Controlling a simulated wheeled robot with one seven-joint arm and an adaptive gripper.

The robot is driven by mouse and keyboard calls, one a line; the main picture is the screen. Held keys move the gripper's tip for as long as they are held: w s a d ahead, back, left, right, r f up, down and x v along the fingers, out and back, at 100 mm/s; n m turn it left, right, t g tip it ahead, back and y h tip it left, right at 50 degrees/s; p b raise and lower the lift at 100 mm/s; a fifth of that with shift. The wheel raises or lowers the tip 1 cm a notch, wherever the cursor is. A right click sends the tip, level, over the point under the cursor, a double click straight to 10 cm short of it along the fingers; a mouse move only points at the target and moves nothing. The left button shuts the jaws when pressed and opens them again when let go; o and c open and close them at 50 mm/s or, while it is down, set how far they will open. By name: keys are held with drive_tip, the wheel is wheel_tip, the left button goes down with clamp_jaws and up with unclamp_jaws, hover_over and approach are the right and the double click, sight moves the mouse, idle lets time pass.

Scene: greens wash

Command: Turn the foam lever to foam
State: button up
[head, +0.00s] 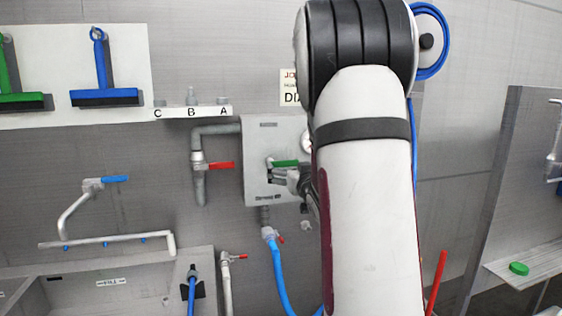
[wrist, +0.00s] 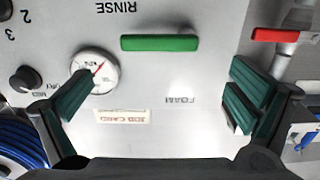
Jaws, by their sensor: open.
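The foam lever is a green bar (head: 286,163) on the front of a grey wall panel (head: 262,135). In the wrist view the lever (wrist: 160,43) lies level, between the words RINSE and FOAM, which read upside down. The lever lies beyond the pads, toward the top of that view. My arm hides the panel's right side in the head view.
A round gauge (wrist: 94,71) and a black knob (wrist: 26,79) are on the panel near the left finger. A red-handled valve (head: 220,166) is on the pipe left of the panel. A blue hose (head: 279,275) hangs below. A sink (head: 110,285) stands at lower left.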

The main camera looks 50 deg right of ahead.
sight(285, 161)
drive_tip(key=x, duration=0.8)
drive_tip(key=shift+w+d+p, duration=0.1)
drive_tip(key=shift+w+p, duration=0.1)
drive_tip(key=shift+p, duration=0.1)
drive_tip(key=c, duration=1.5)
